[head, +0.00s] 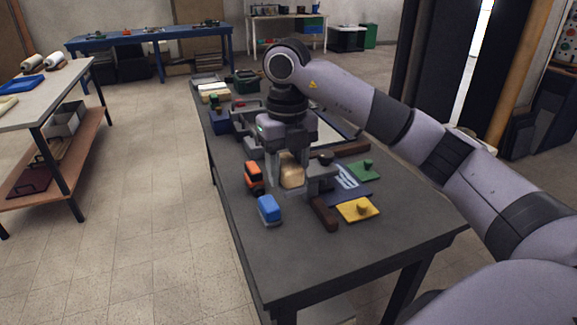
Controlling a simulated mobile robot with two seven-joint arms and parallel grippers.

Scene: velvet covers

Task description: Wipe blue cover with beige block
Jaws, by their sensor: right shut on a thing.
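My right gripper (292,178) points down over the dark table and is shut on a beige block (291,171), which sits between its fingers. I cannot tell whether the block touches the tabletop. The blue cover (351,187) lies flat on the table just right of the gripper, with pale streaks on it. Its left part is hidden behind the gripper and a grey piece by the right finger. The block is left of the visible part of the cover. My left gripper is not in view.
A yellow cover (358,209) and a green cover (363,170) with knobs lie near the blue one. A dark brown bar (324,214) lies in front. An orange block (254,177) and a blue block (269,209) stand left. The table's (365,248) front is clear.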

